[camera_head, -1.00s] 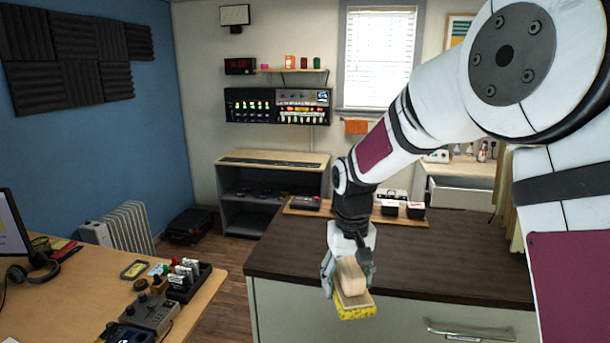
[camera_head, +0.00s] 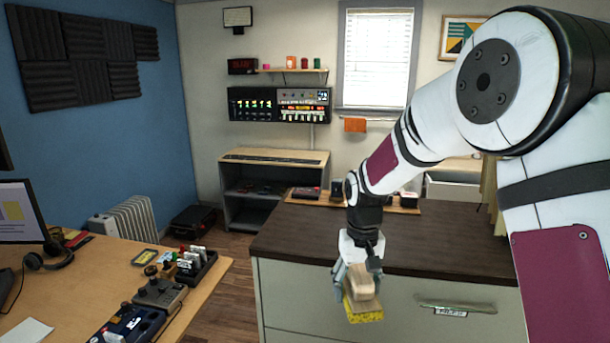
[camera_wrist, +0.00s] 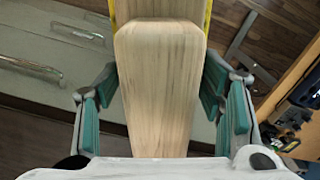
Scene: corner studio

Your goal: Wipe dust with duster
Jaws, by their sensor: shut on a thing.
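The duster (camera_head: 362,287) has a pale wooden handle and a yellow pad along its lower side. My gripper (camera_head: 358,283) is shut on the wooden handle and holds the duster in the air in front of the dark-topped cabinet. In the wrist view the wooden handle (camera_wrist: 160,85) fills the middle between the two teal finger pads, and a thin yellow edge of the pad shows at the top. I cannot make out any dust on the surfaces in view.
The dark countertop (camera_head: 330,236) sits on a pale drawer cabinet with a metal handle (camera_head: 455,308). At left, a wooden desk (camera_head: 80,285) holds a monitor, headphones (camera_head: 48,258) and audio gear. A strip of wooden floor (camera_head: 235,285) lies between them.

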